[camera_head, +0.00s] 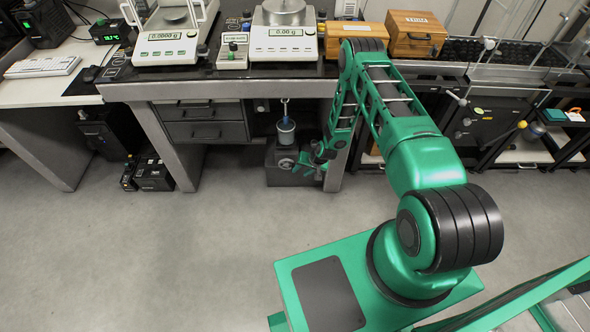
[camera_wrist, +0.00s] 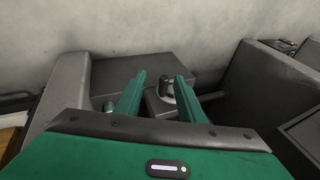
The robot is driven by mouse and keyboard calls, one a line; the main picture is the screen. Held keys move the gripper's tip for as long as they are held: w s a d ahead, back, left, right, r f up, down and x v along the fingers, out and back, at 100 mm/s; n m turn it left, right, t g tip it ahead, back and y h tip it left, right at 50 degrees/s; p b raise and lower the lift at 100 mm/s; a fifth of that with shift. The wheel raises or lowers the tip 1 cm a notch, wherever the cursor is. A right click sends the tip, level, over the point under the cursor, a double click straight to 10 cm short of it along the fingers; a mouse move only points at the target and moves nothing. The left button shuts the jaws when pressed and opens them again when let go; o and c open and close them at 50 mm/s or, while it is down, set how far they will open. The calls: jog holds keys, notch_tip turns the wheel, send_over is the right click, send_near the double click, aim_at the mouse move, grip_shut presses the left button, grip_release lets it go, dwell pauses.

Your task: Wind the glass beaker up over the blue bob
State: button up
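The glass beaker (camera_head: 286,135) is small in the head view, beneath the bench's balance. The blue bob (camera_head: 286,124) hangs from a hook at the beaker; whether it is inside the glass is too small to tell. Below stands a dark grey lifting stand (camera_head: 283,178) with a round handwheel (camera_head: 286,164) on its front. My gripper (camera_head: 306,165) is just right of the handwheel. In the wrist view, my gripper's green fingers (camera_wrist: 161,76) are apart, with a small grey knob (camera_wrist: 166,88) between or just beyond them. Contact cannot be told. The beaker is not seen there.
Balances (camera_head: 286,43) and wooden boxes (camera_head: 414,34) stand on the bench. A drawer unit (camera_head: 207,122) is left of the stand, and a bench leg (camera_head: 338,145) is close to my gripper's right. The floor (camera_head: 190,260) in front is clear.

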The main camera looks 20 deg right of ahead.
notch_tip(320, 180, up, 6)
jog(key=w+a+n+h, duration=0.1)
jog(key=a+h, duration=0.1)
jog(key=h, duration=0.1)
send_near(287, 166)
jog(key=shift+t, duration=0.3)
jog(key=f, duration=0.1)
jog(key=s+d+f, duration=0.1)
jog(key=f, duration=0.1)
jog(key=d+f, duration=0.1)
jog(key=f, duration=0.1)
jog(key=shift+s+f, duration=0.15)
jog(key=shift+s, duration=0.05)
jog(key=shift+d, duration=0.1)
grip_shut()
